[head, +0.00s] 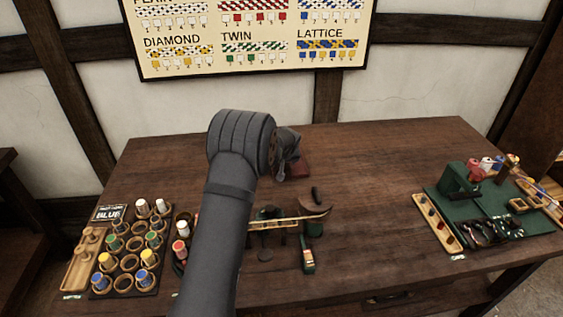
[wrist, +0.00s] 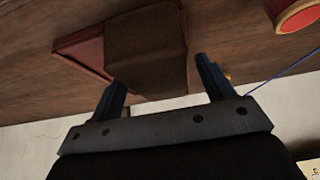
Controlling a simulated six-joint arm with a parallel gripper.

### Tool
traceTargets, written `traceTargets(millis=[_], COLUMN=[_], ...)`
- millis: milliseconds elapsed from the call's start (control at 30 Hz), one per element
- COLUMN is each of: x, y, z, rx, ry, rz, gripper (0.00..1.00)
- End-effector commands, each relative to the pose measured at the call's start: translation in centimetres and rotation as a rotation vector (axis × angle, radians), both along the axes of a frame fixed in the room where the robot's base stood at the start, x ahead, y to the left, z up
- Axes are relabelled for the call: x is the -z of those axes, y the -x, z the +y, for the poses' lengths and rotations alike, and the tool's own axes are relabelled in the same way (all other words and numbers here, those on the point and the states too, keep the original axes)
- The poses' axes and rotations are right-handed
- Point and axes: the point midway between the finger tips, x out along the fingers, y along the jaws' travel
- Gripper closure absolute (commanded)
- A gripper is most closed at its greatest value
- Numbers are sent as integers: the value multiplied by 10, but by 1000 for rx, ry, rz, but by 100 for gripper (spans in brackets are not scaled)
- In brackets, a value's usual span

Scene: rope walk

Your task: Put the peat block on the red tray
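The peat block (wrist: 145,52) is a dark brown block in the wrist view. It is on or just over the red tray (wrist: 82,48); I cannot tell if its underside touches. My gripper (wrist: 162,78) is open, its two dark fingers spread at the block's near end. A gap shows between the right finger and the block; the left fingertip is close to its edge. In the head view the red tray (head: 302,168) shows only in part behind my gripper (head: 288,158), and the block cannot be made out there.
A rack of thread spools (head: 130,255) stands at the left. A green board (head: 490,215) with spools and tools is at the right. A wooden piece with tools (head: 290,222) lies nearer, right of my arm. The table between tray and green board is clear.

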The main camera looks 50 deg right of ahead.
Motion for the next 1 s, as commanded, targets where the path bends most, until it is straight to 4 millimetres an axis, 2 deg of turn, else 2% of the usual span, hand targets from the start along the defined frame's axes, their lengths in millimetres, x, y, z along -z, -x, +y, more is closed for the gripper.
traceTargets(millis=[133, 267, 700, 833, 1000], x=[-2, -12, -80, -95, -106], y=[0, 2, 33, 40, 45], z=[0, 1, 31, 39, 44], rx=[0, 1, 1, 0, 1], ry=[1, 1, 3, 2, 1], rz=[-1, 0, 0, 0, 0], gripper=[26, 26, 26, 26, 26])
